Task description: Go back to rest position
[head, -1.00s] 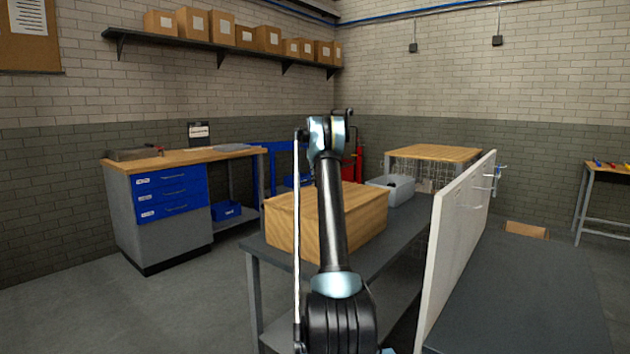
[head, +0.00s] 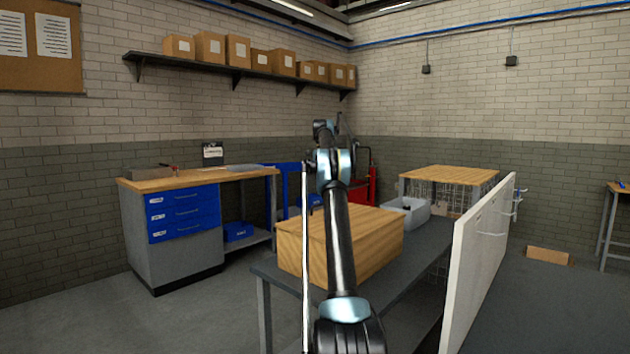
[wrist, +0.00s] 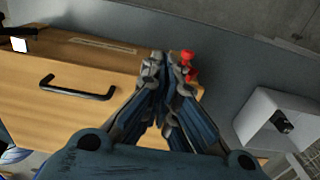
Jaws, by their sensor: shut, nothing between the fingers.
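My gripper (wrist: 168,78) shows in the wrist view with its fingers closed together and nothing held. It is above a wooden box (wrist: 65,75) with a black handle (wrist: 78,88). A small red item (wrist: 188,62) shows just beyond the fingertips; I cannot tell what it is. In the head view my arm rises in front of the wooden box (head: 375,238), which sits on a dark table (head: 400,275). The fingers cannot be made out there, behind the arm links.
A pale bin (head: 408,210) with a dark object inside stands behind the box; it also shows in the wrist view (wrist: 255,112). A white panel (head: 475,265) stands upright at the table's right. A blue-drawered workbench (head: 183,213) is at left. Open floor lies between.

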